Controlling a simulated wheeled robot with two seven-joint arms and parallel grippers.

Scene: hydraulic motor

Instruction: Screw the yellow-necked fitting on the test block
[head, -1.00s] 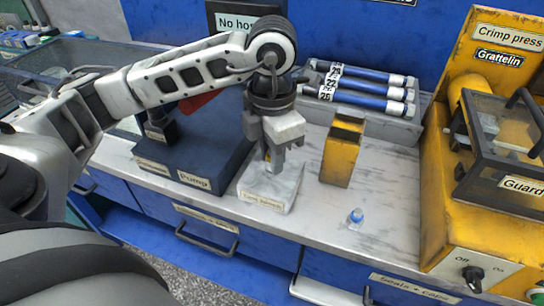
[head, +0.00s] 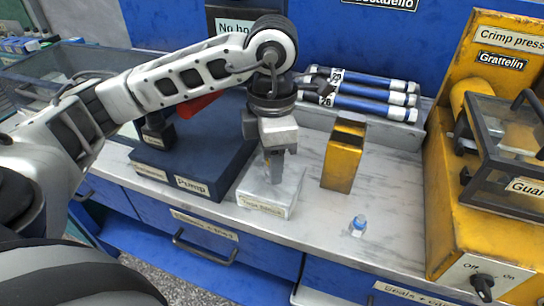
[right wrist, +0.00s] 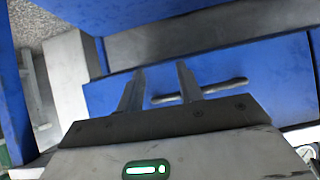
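The test block (head: 267,197) is a pale, labelled block standing on the bench in the head view. My left gripper (head: 271,181) points straight down over it, with its fingertips at or just above the block's top. The fingers are seen edge-on, so their gap and anything between them are hidden. I cannot make out the yellow-necked fitting in either view now. My right gripper (right wrist: 158,82) shows in the right wrist view with two fingers apart and nothing between them, in front of a blue drawer.
The dark blue pump base (head: 195,165) stands left of the block, a yellow block (head: 343,158) right of it. Blue hoses (head: 370,90) lie behind; the yellow crimp press (head: 445,200) is at right.

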